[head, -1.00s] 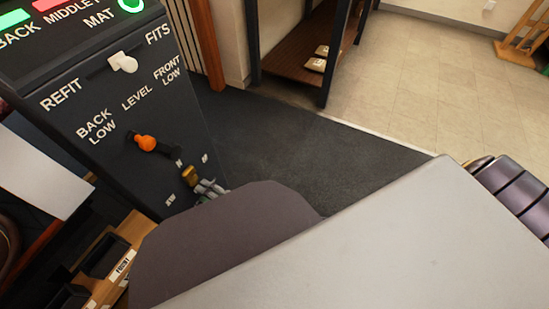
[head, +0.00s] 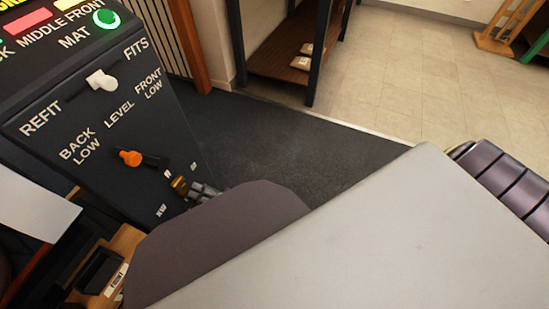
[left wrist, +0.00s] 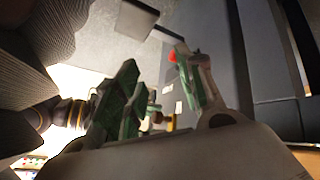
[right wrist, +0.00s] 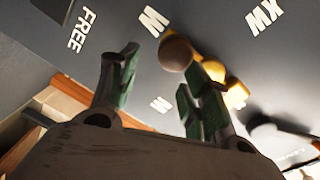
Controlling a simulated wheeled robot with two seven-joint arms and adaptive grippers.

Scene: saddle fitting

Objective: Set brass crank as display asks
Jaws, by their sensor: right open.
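The brass crank (head: 179,186) is low on the dark panel in the head view. In the right wrist view its round knob (right wrist: 175,53) is near a W label, and its brass body (right wrist: 235,92) is partly hidden behind a finger. My right gripper (right wrist: 158,75) is open, its fingertips close to the knob; I cannot tell if they touch. It also shows beside the crank in the head view (head: 204,192). My left gripper (left wrist: 157,57) is open with nothing seen held. The display (head: 62,25) is cut off at the top; red and yellow bars and a green ring show.
An orange-knobbed lever (head: 130,158) sits above the crank under BACK LOW, LEVEL, FRONT LOW. A white slider knob (head: 101,80) sits between REFIT and FITS. A wooden organiser (head: 125,240) stands lower left. My grey arm fills the foreground. Dark floor right of the panel is clear.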

